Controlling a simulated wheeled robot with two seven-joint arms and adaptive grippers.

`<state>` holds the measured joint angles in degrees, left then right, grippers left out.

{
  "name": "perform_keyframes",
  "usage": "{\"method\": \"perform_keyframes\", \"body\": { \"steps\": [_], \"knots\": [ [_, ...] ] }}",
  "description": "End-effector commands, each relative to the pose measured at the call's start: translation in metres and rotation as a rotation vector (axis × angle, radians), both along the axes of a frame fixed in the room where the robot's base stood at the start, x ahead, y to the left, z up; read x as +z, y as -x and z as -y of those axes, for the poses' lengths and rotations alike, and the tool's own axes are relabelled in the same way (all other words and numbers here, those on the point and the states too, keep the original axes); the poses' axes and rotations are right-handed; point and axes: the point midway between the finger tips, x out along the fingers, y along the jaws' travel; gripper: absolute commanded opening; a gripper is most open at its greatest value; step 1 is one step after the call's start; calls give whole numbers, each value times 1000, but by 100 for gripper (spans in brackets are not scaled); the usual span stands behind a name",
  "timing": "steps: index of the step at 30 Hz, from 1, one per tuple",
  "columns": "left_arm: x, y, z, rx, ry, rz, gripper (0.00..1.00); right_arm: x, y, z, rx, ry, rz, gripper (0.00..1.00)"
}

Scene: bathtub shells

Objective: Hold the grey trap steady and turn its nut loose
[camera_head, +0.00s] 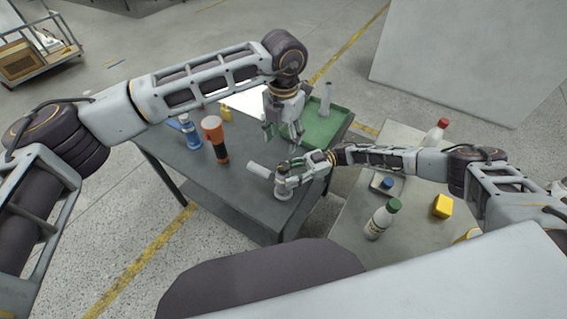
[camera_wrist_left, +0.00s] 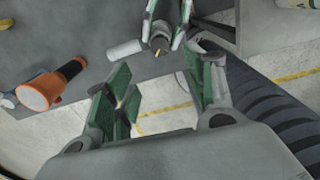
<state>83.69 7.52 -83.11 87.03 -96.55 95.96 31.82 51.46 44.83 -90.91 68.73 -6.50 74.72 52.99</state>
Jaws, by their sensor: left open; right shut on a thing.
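The light grey trap (camera_head: 258,171) is near the front right of the dark grey workbench, its pipe pointing left. My right gripper (camera_head: 284,178) is shut on it and hides part of its body. In the left wrist view the trap's pipe (camera_wrist_left: 125,49) shows at the top, beside the right gripper's green-padded fingers (camera_wrist_left: 167,22). I cannot clearly tell the nut from the body. My left gripper (camera_head: 283,138) is open and empty, pointing down above and behind the trap, apart from it. Its spread green-padded fingers show in the left wrist view (camera_wrist_left: 160,85).
On the workbench (camera_head: 180,165) stand an orange and black flashlight (camera_head: 216,140), a blue bottle (camera_head: 190,132) and a yellow bottle (camera_head: 226,113). A green tray (camera_head: 325,132) holds a clear bottle (camera_head: 326,98). A second table at right holds a green-capped bottle (camera_head: 382,219) and a yellow block (camera_head: 442,206).

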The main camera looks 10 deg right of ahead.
Motion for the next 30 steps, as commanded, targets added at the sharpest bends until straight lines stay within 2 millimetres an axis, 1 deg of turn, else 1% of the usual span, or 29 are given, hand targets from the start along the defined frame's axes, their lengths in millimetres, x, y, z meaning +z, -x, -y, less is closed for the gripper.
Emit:
{"method": "perform_keyframes", "body": {
  "steps": [11, 17, 23, 30],
  "knots": [
    [0, 0, 1, -9, 4, 1, 55, -2, 1, 1, 0, 3, -1, 17],
    [-5, 0, 1, -9, 4, 1, 55, -2, 1, 1, 0, 3, -1, 17],
    [-21, 0, 1, -9, 3, -2, 55, -2, 1, 0, 0, 3, -1, 17],
    [-51, 0, 1, -9, 3, -2, 55, -2, 1, 0, 0, 3, -1, 17]
  ]
}}
